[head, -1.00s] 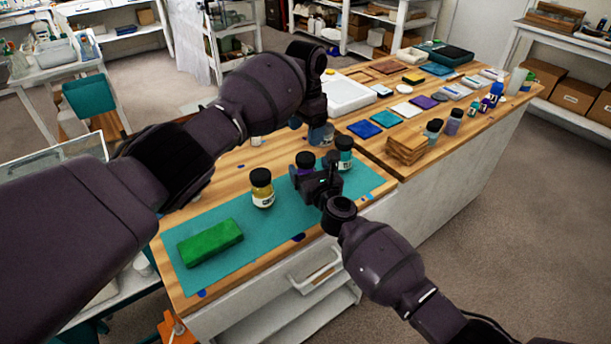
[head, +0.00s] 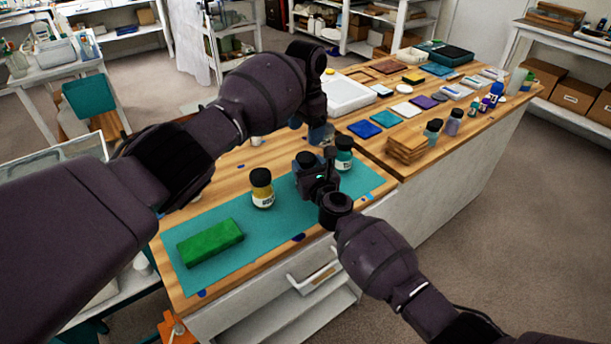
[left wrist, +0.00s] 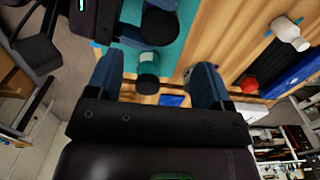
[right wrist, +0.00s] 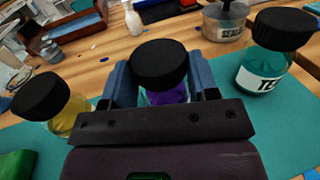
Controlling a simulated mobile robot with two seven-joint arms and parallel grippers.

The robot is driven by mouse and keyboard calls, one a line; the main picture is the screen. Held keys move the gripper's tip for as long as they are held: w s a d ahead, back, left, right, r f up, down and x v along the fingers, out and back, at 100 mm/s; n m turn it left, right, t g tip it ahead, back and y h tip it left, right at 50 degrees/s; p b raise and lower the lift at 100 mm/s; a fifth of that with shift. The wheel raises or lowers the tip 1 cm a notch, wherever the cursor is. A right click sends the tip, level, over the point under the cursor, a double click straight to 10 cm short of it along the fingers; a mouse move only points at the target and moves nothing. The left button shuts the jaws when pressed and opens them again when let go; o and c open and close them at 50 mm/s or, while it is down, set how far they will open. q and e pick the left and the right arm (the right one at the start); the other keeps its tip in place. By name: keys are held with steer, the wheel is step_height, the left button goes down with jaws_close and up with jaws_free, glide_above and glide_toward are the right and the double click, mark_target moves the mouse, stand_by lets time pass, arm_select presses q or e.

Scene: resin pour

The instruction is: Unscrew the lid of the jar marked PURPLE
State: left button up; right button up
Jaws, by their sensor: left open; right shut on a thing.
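The PURPLE jar has a black lid (head: 306,158) and stands at the mat's back; my right gripper hides its body in the head view. In the right wrist view, purple contents (right wrist: 168,97) show below the black lid. My right gripper (head: 313,182) is shut on the jar's body, below the lid; no label is visible. My left gripper (left wrist: 157,80) is open and empty, pointing down above the table behind the jars. In the left wrist view, a teal jar (left wrist: 148,64) shows between its fingers, farther down. The lid is on the jar.
A yellow jar (head: 262,192) stands left of the purple jar, and a teal jar (head: 344,158) close on its right. A green block (head: 210,242) lies on the teal mat (head: 262,240). A wooden stack (head: 406,150) sits farther right.

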mark_target(305, 157)
steer(key=shift+c, duration=1.2)
arm_select(q)
steer(key=shift+s+d+f, duration=0.15)
arm_select(e)
jaws_close()
arm_select(q)
steer(key=m, duration=0.3)
steer(key=shift+m, duration=0.7)
steer(key=shift+f, duration=3.85)
